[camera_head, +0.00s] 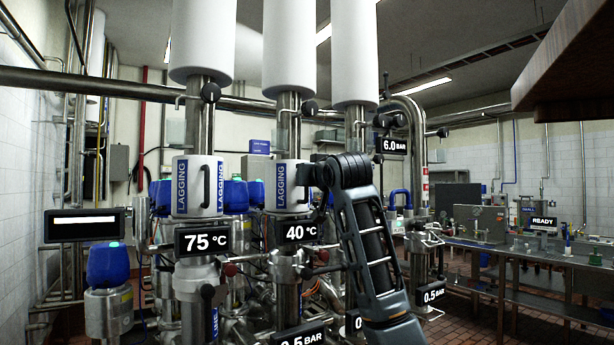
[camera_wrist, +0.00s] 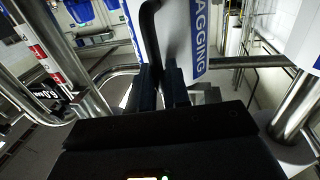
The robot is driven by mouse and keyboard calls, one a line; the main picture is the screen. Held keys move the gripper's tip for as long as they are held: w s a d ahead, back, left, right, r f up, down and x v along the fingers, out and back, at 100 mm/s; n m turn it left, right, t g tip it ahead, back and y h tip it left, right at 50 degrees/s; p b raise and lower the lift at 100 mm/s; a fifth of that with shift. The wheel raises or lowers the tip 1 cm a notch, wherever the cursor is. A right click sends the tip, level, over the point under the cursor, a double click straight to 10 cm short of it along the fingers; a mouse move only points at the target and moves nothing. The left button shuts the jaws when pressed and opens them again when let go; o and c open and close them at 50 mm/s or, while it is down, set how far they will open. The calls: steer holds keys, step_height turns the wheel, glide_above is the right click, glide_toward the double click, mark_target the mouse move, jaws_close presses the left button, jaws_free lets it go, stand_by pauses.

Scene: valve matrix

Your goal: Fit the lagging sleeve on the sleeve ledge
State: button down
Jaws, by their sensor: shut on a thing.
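A white lagging sleeve (camera_head: 287,190) with a blue LAGGING strip is at the middle column, above the 40 °C display, in the head view. It also shows close up in the wrist view (camera_wrist: 181,30), which looks upside down. My gripper (camera_wrist: 164,85) is shut on this sleeve's dark handle (camera_wrist: 150,30). In the head view my gripper (camera_head: 316,178) meets the sleeve's right side, partly hidden by my wrist. The sleeve lines up with the column, but I cannot tell whether it fully surrounds it. The ledge is not clearly visible; whether the sleeve touches it cannot be told.
A similar sleeve (camera_head: 197,187) with a handle is on the left column above the 75 °C display (camera_head: 203,239). The 40 °C display (camera_head: 299,233) is just below the held sleeve. The right column (camera_head: 355,118) and a bent pipe (camera_head: 416,150) stand close to my arm.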

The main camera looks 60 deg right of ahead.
steer(key=c, duration=1)
jaws_free()
